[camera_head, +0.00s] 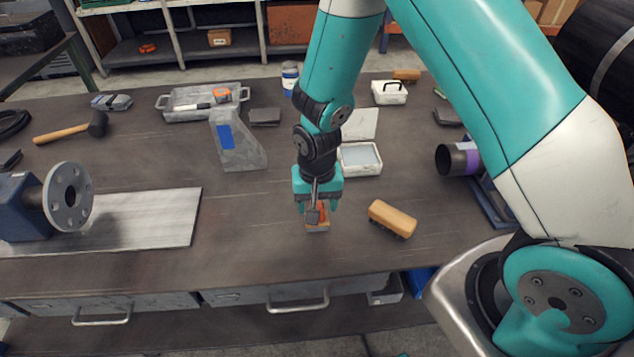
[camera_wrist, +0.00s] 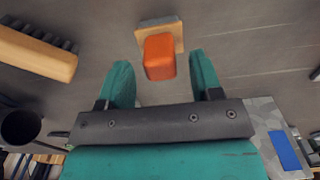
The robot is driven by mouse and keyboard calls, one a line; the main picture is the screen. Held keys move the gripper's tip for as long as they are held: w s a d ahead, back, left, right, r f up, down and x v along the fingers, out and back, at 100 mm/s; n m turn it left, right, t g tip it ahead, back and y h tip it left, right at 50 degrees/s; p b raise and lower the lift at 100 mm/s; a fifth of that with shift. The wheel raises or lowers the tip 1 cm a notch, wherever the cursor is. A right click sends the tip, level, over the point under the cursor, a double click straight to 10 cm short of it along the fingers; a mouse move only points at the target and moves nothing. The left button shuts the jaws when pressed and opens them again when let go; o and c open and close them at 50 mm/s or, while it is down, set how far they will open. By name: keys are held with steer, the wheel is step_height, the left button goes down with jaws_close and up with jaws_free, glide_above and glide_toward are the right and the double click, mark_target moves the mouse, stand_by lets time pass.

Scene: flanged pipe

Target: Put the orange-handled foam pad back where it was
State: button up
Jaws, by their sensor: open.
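The foam pad (camera_head: 317,227) with its orange handle lies on the workbench near the front, right under my gripper (camera_head: 318,207). In the wrist view the orange handle (camera_wrist: 160,57) stands on a tan pad with a grey edge layer (camera_wrist: 158,21). My gripper (camera_wrist: 162,68) is open, with one teal finger on each side of the handle's near end and visible gaps between. It does not hold the pad. The gripper and arm hide part of the pad in the head view.
A wooden brush (camera_head: 392,219) lies close on the right. Behind are a white shallow box (camera_head: 360,158), a grey angled block (camera_head: 238,142) and a metal tray (camera_head: 176,115). A flanged pipe (camera_head: 68,197) and metal plate (camera_head: 160,219) are left. Bare bench lies left of the pad.

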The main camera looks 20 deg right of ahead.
step_height(320, 180, up, 8)
steer(key=shift+r+b, duration=0.25)
steer(key=shift+b, duration=0.5)
steer(key=s+a+r+n+y, duration=0.2)
steer(key=s+r+n, duration=0.3)
steer(key=s+r, duration=0.3)
steer(key=s+a+r+n+y, duration=0.2)
steer(key=s+r+n, duration=0.3)
steer(key=s+r, duration=0.4)
steer(key=shift+s+a+r+n, duration=0.3)
steer(key=shift+s+n, duration=0.1)
steer(key=shift+s, duration=0.4)
